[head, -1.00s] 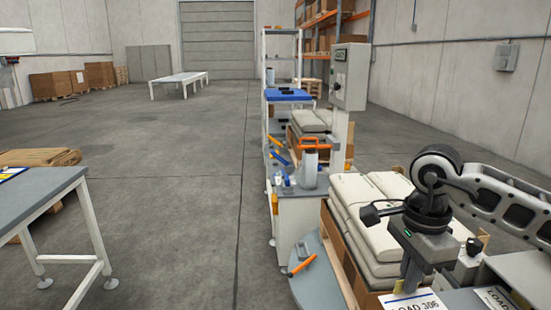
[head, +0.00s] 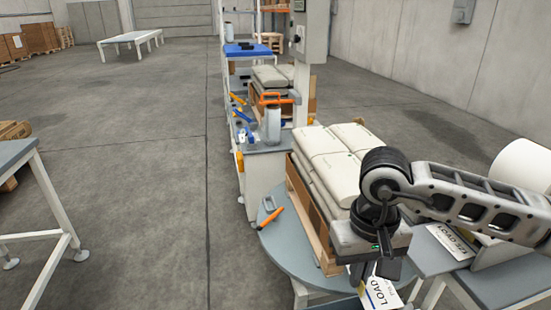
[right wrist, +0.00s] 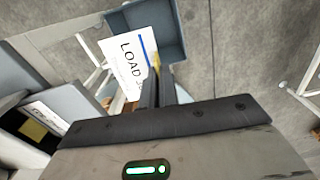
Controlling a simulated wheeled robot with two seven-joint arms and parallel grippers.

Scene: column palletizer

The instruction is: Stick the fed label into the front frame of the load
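A white label (head: 382,293) printed "LOAD" hangs tilted below my right gripper (head: 375,268) in the head view. In the right wrist view the label (right wrist: 130,58), with a blue stripe, is at the tips of the closely spaced dark fingers (right wrist: 157,85), which appear shut on its edge. The load is a stack of pale sacks (head: 325,143) on a wooden pallet (head: 310,225), behind and left of the gripper. My right arm covers its near right part. I cannot make out the front frame. My left gripper is out of view.
A round grey turntable (head: 285,250) under the load carries an orange-handled tool (head: 271,222). A white roll (head: 522,167) and a printed sheet (head: 450,241) are at the right. A blue-grey tray (right wrist: 172,22) lies beyond the label.

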